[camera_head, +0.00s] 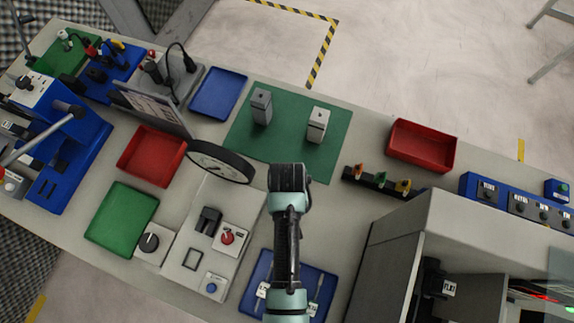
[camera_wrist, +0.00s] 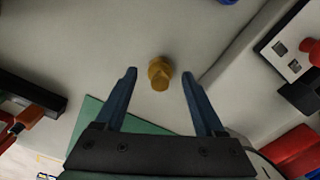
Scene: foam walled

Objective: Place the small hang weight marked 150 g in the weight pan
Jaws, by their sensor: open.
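A small brass-coloured weight (camera_wrist: 160,77) stands on the pale bench top in the wrist view. My gripper (camera_wrist: 159,72) is open, with one finger on each side of the weight in the picture; I cannot tell how far below the fingertips it is. No 150 g mark is readable. In the head view my arm hides the weight and the fingertips. Two grey blocks (camera_head: 261,106) (camera_head: 317,125) stand on a green mat (camera_head: 283,150); their markings are too small to read. I cannot make out the weight pan for certain.
A round black-rimmed dial (camera_head: 222,162) is left of my arm. A rack with coloured handles (camera_head: 378,181) and a red tray (camera_head: 422,146) are to the right. A control panel (camera_head: 212,243) and a blue tray (camera_head: 322,296) lie near my arm. A grey cabinet (camera_head: 440,225) stands at lower right.

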